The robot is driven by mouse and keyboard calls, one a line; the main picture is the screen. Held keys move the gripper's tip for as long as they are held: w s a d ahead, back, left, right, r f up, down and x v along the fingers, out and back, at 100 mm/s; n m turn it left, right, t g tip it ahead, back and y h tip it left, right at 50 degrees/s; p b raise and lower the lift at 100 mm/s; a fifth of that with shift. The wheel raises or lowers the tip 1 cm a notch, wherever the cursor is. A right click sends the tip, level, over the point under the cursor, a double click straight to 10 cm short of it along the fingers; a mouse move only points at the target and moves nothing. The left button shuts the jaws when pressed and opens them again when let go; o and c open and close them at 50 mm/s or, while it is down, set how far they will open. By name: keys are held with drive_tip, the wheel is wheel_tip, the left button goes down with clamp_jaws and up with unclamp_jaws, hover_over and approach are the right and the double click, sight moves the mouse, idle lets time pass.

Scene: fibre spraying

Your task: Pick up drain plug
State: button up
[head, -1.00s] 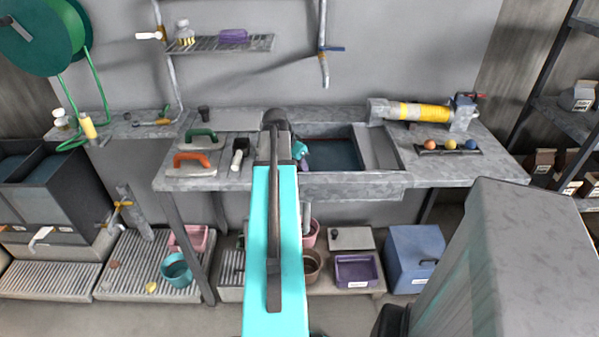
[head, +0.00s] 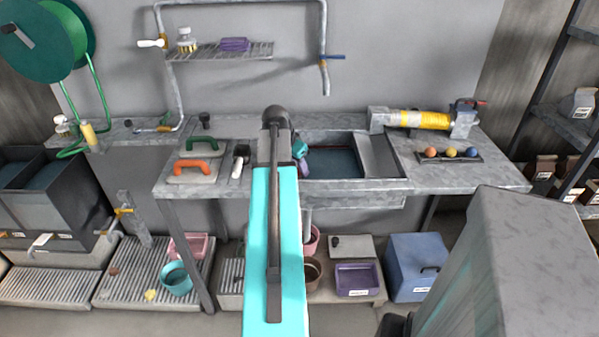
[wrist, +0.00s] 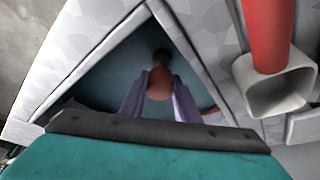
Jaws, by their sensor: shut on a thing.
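The drain plug (wrist: 160,82) shows in the wrist view as a rounded red-brown piece with a dark part above it. It sits between the two purple fingers of my gripper (wrist: 160,92), which are shut on it. Behind it is the dark teal inside of the sink (wrist: 115,75). In the head view my gripper (head: 302,158) is at the left end of the sink (head: 385,188), partly hidden by my arm. The plug cannot be made out there.
Two trowels, one with an orange handle (head: 197,165) and one with a green handle (head: 202,139), lie left of the sink. A yellow-banded cylinder (head: 420,119) and a tray with coloured balls (head: 450,154) are on the right. A red bar (wrist: 267,30) is close in the wrist view.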

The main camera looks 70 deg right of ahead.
drive_tip(key=shift+r+b, duration=0.3)
drive_tip(key=shift+r, duration=3.1)
